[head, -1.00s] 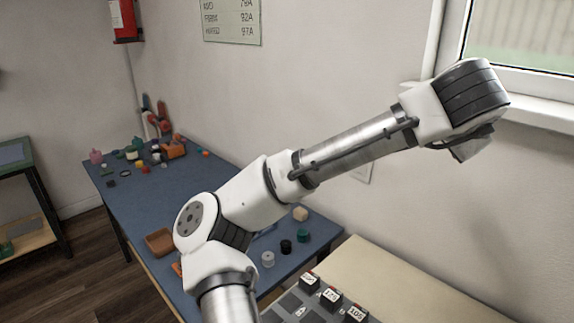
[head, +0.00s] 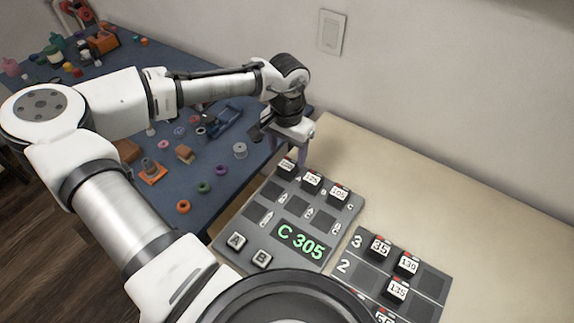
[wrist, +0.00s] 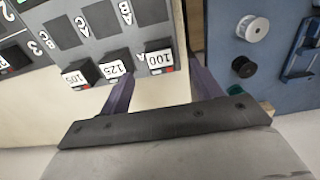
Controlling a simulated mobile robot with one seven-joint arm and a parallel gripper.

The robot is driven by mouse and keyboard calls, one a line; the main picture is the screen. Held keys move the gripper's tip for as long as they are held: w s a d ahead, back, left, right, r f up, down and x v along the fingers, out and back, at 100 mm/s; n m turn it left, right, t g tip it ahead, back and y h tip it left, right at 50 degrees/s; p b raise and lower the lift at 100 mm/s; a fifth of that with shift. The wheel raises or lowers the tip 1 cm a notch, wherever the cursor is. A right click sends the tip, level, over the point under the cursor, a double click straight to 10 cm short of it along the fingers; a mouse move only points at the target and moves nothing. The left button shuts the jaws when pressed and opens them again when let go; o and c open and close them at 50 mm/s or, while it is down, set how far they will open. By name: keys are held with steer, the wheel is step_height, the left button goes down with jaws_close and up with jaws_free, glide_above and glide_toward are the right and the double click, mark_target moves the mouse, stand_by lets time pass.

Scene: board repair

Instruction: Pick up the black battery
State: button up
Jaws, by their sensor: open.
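Several black blocks with white number labels could be the black battery; I cannot tell which one is meant. Three stand along the far edge of a grey board (head: 262,195): the 100 block (head: 287,168), the 125 block (head: 311,183) and the 105 block (head: 338,195). My gripper (head: 289,157) is above the board's far corner, close to the 100 block. In the wrist view my gripper (wrist: 160,68) is open and empty, its purple fingers on either side of the 100 block (wrist: 157,57) in the picture. Whether they touch it is unclear.
The board has a green display (head: 301,242) reading C 305 and buttons A (head: 236,240) and B (head: 259,259). A second grey board (head: 428,285) holds more labelled blocks. A blue table (head: 215,150) with small parts adjoins. The beige tabletop (head: 450,200) behind is clear.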

mark_target(287, 164)
steer(key=shift+w+f+p, duration=0.1)
steer(key=shift+f+p, duration=0.6)
steer(key=shift+f, duration=2.5)
steer(key=c, duration=1.1)
